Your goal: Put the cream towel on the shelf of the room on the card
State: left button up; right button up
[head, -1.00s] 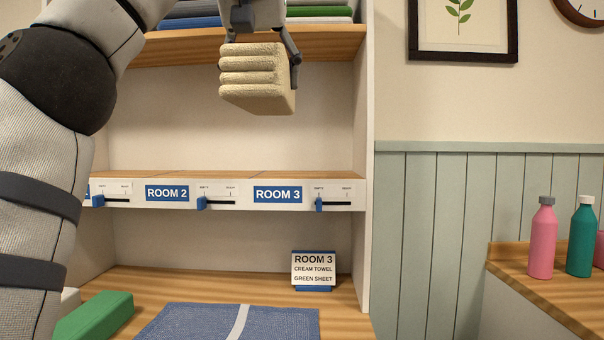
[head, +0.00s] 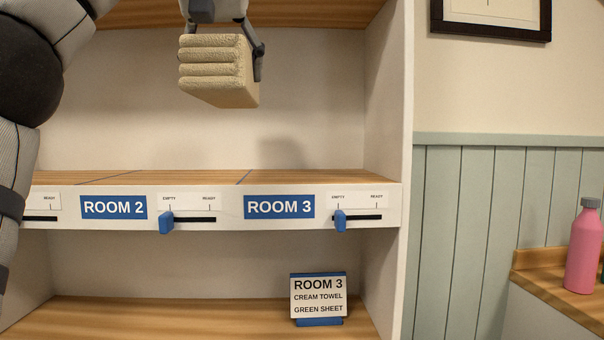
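The cream towel (head: 212,66) is folded in a thick stack. My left gripper (head: 222,48) is shut on it from above and holds it in the air over the middle shelf (head: 290,177). The card (head: 318,297) stands on the lower surface and reads ROOM 3, cream towel, green sheet. The ROOM 3 label (head: 279,207) is on the shelf's front edge at the right, and that section is bare. Its blue slider (head: 340,221) is at EMPTY. My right gripper is not in view.
The ROOM 2 label (head: 113,207) and its slider (head: 166,222), at EMPTY, are left of ROOM 3. The cabinet's right wall (head: 388,100) bounds the shelf. An upper shelf (head: 300,14) is above. A pink bottle (head: 583,248) stands on a counter at the right.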

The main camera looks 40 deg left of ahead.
aim_at(256, 100)
pick_arm(q)
jog(key=w, duration=0.2)
jog(key=w+f, duration=0.2)
jog(key=w, duration=0.1)
jog(key=shift+w+d+f, duration=0.2)
jog(key=shift+w+f, duration=0.05)
jog(key=shift+w, duration=0.05)
jog(key=shift+w+a, duration=0.1)
jog(key=shift+w, duration=0.2)
jog(key=w+f, duration=0.2)
jog(key=f, duration=0.1)
jog(key=w+f, duration=0.5)
jog(key=f, duration=0.1)
jog(key=shift+w+a+f, duration=0.25)
jog(key=shift+a+f, duration=0.15)
jog(key=shift+s+f, duration=0.1)
jog(key=shift+f, duration=0.05)
jog(key=shift+d+f, duration=0.1)
jog(key=shift+f, duration=0.05)
jog(key=o, duration=1.7)
jog(key=shift+f, duration=0.1)
